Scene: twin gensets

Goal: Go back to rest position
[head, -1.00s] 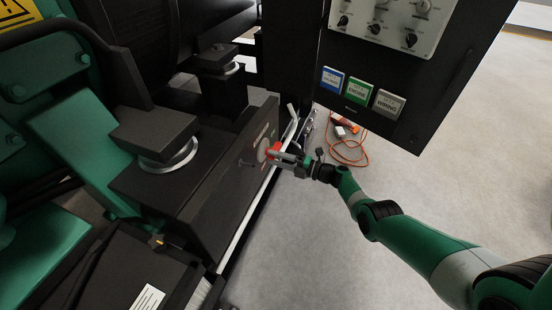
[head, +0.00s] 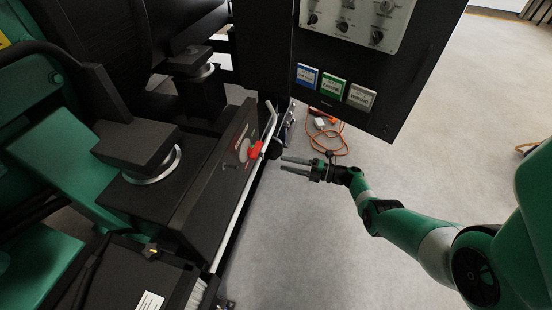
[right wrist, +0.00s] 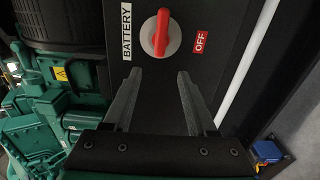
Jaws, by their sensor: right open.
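My right gripper (head: 284,163) is open and empty in the head view. It stands apart from the red battery switch knob (head: 255,149), a little to its right, with its fingers pointing at the black battery box (head: 205,195). In the right wrist view the open fingers (right wrist: 158,74) show with the red knob (right wrist: 160,32) beyond them. The knob sits on a pale round plate between a "BATTERY" label (right wrist: 126,31) and an "OFF" label (right wrist: 200,42). My left gripper is not in view.
A black control panel (head: 395,95) with knobs and blue, green and grey labels hangs above the right gripper. A pale rail (head: 243,205) runs along the box edge. An orange cable (head: 330,140) lies on the floor. The grey floor at the right is open.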

